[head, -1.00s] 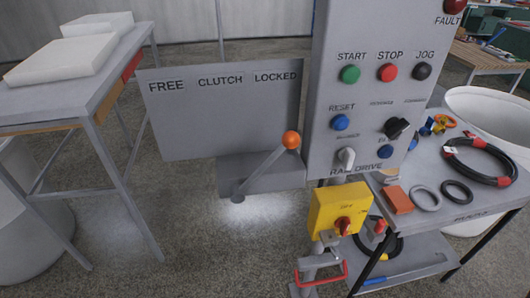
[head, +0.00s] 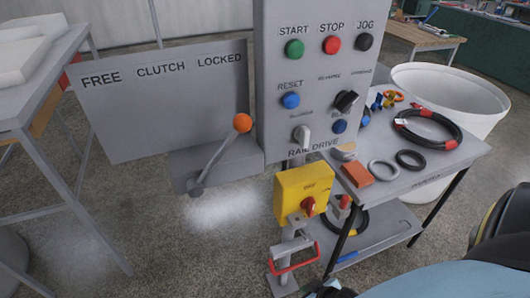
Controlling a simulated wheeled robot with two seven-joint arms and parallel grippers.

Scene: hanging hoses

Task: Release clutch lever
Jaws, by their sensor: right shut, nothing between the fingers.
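The clutch lever (head: 218,158) is a grey rod with an orange ball knob (head: 242,123). It rises from a pivot on a grey bracket and leans right, with the knob below the word LOCKED on the grey clutch plate (head: 165,115). The plate reads FREE, CLUTCH, LOCKED from left to right. My right gripper (head: 330,290) shows only as a dark piece at the bottom edge, mostly cut off. It is shut and empty, well below and right of the lever, apart from it. My left gripper is out of view.
The control panel (head: 270,60) with buttons and knobs stands just right of the lever. A yellow switch box (head: 303,190) hangs below it. A cart (head: 435,170) with hoses and rings is at right, a white bin (head: 480,90) behind. A grey table (head: 45,85) is at left.

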